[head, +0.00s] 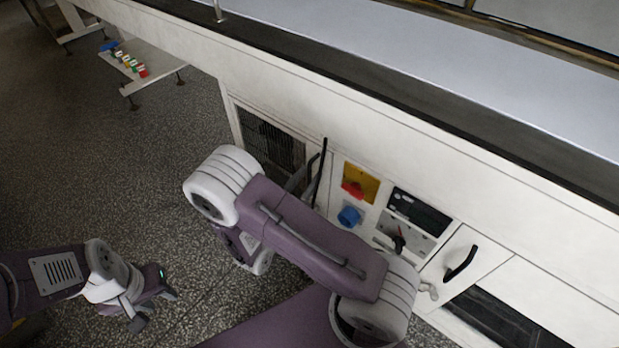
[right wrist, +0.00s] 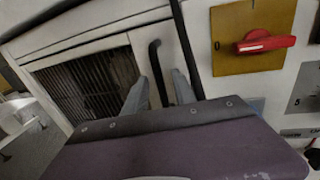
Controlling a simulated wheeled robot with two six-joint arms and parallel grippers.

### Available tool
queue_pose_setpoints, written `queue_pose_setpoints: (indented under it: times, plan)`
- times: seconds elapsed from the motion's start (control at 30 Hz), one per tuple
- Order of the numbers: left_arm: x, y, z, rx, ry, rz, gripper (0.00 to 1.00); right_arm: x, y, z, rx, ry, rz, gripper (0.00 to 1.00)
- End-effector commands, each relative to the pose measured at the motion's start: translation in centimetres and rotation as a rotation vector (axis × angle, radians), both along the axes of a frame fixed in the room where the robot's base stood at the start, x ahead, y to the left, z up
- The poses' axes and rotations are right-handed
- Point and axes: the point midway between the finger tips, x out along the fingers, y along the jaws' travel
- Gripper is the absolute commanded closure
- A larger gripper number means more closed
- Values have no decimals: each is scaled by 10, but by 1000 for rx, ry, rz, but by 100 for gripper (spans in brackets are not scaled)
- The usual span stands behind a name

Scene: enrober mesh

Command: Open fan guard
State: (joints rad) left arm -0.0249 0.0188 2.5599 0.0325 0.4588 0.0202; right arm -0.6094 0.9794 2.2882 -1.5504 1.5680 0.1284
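The fan guard, a white-framed panel with a dark grille (head: 268,141), is low on the machine's side and looks flush with it. Its grille fills the left of the right wrist view (right wrist: 82,92). A black handle (right wrist: 156,72) stands at the panel's right edge. My right gripper (right wrist: 158,92) is open, with one grey finger on each side of the handle; I cannot tell whether either touches it. In the head view my right arm hides most of that gripper. My left gripper (head: 156,308) is open and empty, over the floor at lower left.
A long black bar (head: 321,168) stands just right of the handle. Further right are a yellow plate with a red switch (head: 354,188), a blue socket (head: 349,215), a dark display (head: 419,211) and a black door handle (head: 460,263).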

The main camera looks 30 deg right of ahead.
Motion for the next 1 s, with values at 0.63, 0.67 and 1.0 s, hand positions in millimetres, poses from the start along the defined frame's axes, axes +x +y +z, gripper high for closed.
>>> queue_pose_setpoints:
  times: [0.63,0.67,1.0]
  plan:
    - [0,0,-3,0,0,0,64,7,-11,0,0,0,0,100]
    - [0,0,-3,0,0,0,64,7,-11,0,0,0,0,100]
    - [0,0,-3,0,0,0,64,7,-11,0,0,0,-1,100]
